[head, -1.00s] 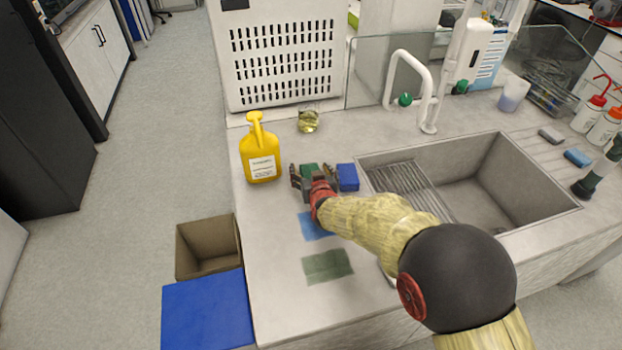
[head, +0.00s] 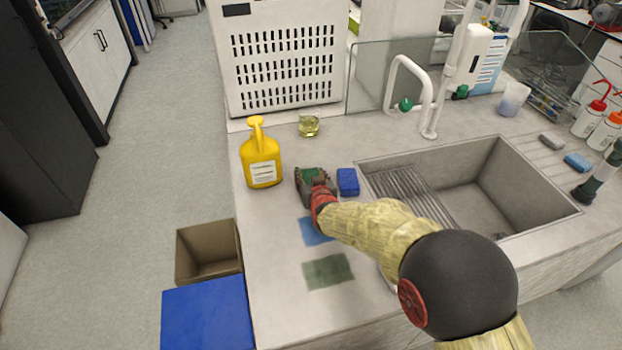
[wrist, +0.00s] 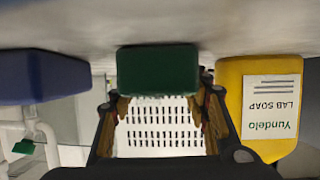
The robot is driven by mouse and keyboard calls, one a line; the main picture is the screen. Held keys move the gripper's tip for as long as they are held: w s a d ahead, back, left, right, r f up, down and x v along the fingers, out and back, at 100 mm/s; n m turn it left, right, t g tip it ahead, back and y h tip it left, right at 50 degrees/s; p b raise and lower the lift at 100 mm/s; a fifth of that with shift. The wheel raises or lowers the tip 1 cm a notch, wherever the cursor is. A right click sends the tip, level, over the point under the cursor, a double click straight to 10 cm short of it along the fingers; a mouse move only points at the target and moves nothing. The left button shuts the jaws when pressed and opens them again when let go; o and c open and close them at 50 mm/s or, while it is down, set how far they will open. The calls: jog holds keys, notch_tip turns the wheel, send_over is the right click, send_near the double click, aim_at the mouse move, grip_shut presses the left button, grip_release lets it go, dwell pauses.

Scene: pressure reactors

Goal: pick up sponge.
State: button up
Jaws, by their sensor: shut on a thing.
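A green sponge (head: 312,175) is on the counter left of a blue sponge (head: 348,182). My gripper (head: 314,180) is around the green sponge, with its fingers closed against the sponge's two sides. In the wrist view the green sponge (wrist: 157,70) sits between the two fingertips. The blue sponge (wrist: 42,77) stands apart at the left of that view. Whether the green sponge touches the counter is hard to tell.
A yellow lab soap bottle (head: 261,155) stands left of my gripper, and a small beaker (head: 309,124) behind it. The sink (head: 480,195) is to the right. Blue (head: 315,232) and green (head: 328,271) cloth-like patches lie in front.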

aim_at(311, 175)
jog(key=shift+r+p, duration=0.3)
jog(key=shift+r, duration=0.15)
jog(key=r, duration=0.1)
jog(key=r+p, duration=0.2)
jog(key=shift+s+d+r, duration=0.1)
jog(key=shift+s+r, duration=0.15)
jog(key=shift+s, duration=0.05)
jog(key=s+r+p, duration=0.1)
jog(key=s+r, duration=0.1)
jog(key=s+d+r+p, duration=0.1)
jog(key=r, duration=0.1)
jog(key=shift+s+r, duration=0.35)
jog(key=shift+s, duration=0.05)
jog(key=d+p+v, duration=0.1)
jog(key=p+v, duration=0.1)
jog(key=v, duration=0.8)
jog(key=shift+p, duration=0.4)
jog(key=shift+s+d, duration=0.1)
